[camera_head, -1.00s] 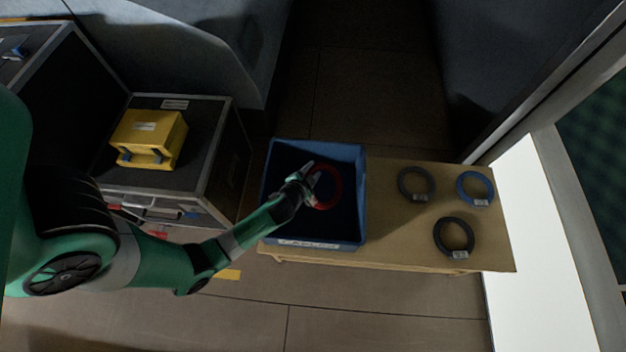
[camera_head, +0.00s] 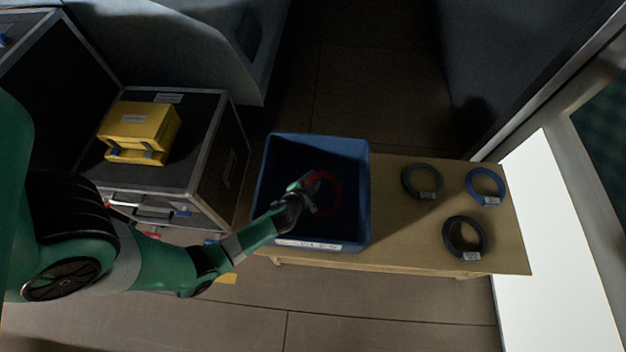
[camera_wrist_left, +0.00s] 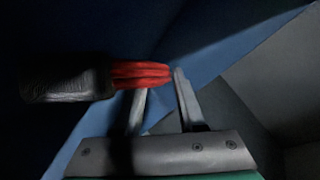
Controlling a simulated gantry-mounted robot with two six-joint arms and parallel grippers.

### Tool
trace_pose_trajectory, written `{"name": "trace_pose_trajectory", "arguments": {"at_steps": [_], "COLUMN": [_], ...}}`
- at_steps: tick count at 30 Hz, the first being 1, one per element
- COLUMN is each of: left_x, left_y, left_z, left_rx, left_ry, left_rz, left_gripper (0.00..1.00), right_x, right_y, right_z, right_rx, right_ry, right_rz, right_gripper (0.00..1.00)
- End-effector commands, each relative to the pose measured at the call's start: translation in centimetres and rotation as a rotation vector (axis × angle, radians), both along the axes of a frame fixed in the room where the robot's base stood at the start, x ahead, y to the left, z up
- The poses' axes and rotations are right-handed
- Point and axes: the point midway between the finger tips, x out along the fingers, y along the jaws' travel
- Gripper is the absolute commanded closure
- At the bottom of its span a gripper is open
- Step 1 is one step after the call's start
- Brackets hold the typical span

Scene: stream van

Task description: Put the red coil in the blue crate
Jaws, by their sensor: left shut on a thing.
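The blue crate (camera_head: 355,190) stands on the left end of the wooden bench, with a white label on its front rim. My left gripper (camera_head: 308,184) reaches into the crate's opening from the left and is shut on the red coil (camera_head: 334,194). In the left wrist view the red coil (camera_wrist_left: 140,75) lies at the fingertips of my left gripper (camera_wrist_left: 160,92), with a dark wrapped part (camera_wrist_left: 65,90) beside it. The crate's blue wall (camera_wrist_left: 215,45) shows behind. I cannot tell whether the coil touches the crate floor. My right gripper is not in view.
A grey coil (camera_head: 422,181), a blue coil (camera_head: 485,186) and a black coil (camera_head: 464,237) lie on the wooden bench (camera_head: 395,245) right of the crate. A yellow case (camera_head: 142,130) sits on a black flight case (camera_head: 205,110) at the left.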

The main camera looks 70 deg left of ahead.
Motion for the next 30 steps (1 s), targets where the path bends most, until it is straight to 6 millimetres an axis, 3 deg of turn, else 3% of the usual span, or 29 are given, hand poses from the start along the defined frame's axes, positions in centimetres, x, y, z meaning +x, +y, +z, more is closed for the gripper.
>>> {"name": "trace_pose_trajectory", "arguments": {"at_steps": [1, 2, 7, 19, 30], "left_x": [0.1, 0.0, 0.0, -0.3, -5.4], "left_y": [0.0, 0.0, 0.0, -0.4, -5.4], "left_z": [-0.3, -0.3, -0.2, 0.6, 5.3], "left_rx": [0.001, 0.000, 0.000, 0.000, 0.000], "left_ry": [-0.002, 0.000, 0.001, 0.001, 0.003], "left_rz": [0.000, 0.000, 0.001, -0.001, -0.006], "left_gripper": [1.00, 0.59, 0.30, 0.30, 0.30], "right_x": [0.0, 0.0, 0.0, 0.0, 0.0], "right_y": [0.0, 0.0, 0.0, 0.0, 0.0], "right_z": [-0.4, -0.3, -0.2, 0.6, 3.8], "right_rx": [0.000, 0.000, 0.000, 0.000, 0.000], "right_ry": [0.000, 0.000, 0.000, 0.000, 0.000], "right_rz": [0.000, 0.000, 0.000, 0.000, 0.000], "right_gripper": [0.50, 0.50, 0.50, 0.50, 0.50]}}
